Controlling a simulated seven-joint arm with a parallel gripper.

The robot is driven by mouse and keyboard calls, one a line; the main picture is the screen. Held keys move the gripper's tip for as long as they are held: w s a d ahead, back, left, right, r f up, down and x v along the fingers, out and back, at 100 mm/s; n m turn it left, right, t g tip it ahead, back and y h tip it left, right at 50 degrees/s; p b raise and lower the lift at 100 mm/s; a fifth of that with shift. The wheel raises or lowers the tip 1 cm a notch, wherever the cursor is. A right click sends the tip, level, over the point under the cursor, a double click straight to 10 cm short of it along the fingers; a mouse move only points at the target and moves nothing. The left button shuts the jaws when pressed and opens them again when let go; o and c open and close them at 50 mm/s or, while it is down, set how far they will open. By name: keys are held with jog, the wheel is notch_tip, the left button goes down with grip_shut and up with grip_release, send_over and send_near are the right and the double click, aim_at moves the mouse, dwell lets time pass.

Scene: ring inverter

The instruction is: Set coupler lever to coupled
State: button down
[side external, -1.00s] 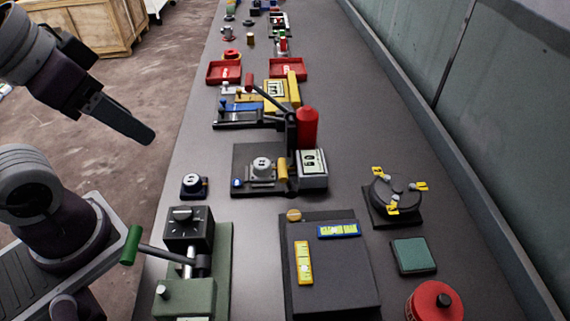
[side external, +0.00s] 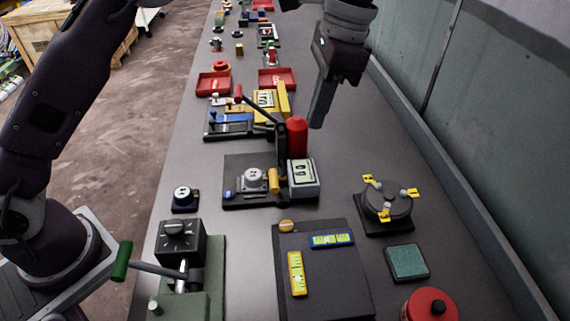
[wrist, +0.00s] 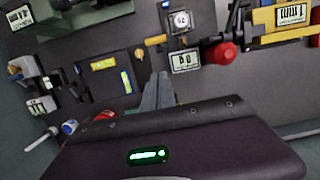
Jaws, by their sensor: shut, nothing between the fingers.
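No readable label shows which lever is the coupler lever. A black lever with a red grip (side external: 238,94) slants up to the left from the middle station, beside a red cylinder (side external: 297,137). A second lever with a green grip (side external: 122,261) sticks out left from the green-grey machine (side external: 200,285) at the front left. My gripper (side external: 317,122) is shut and empty, pointing down just right of and above the red cylinder, apart from both levers. In the wrist view its fingers (wrist: 158,92) show together, with the bench beyond.
The middle station has a counter box (side external: 303,178). A dark panel with yellow and blue vials (side external: 330,275) lies in front. A round turntable with yellow tabs (side external: 387,200) stands right. Red trays (side external: 277,79) lie farther back. Bare bench lies between the middle station and turntable.

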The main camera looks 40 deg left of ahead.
send_near(278, 191)
jog(key=w+f, duration=0.4)
jog(key=f, duration=0.1)
jog(key=shift+s+a+f, duration=0.4)
jog(key=shift+s+a, duration=0.05)
jog(key=shift+a, duration=0.15)
jog(key=shift+s+a+f, duration=0.4)
jog(key=shift+s+a, duration=0.1)
jog(key=shift+a, duration=0.15)
jog(key=shift+s+a, duration=0.1)
jog(key=shift+s+a+t+h, duration=0.15)
jog(key=shift+s+t+h, duration=0.05)
jog(key=shift+t+h, duration=0.1)
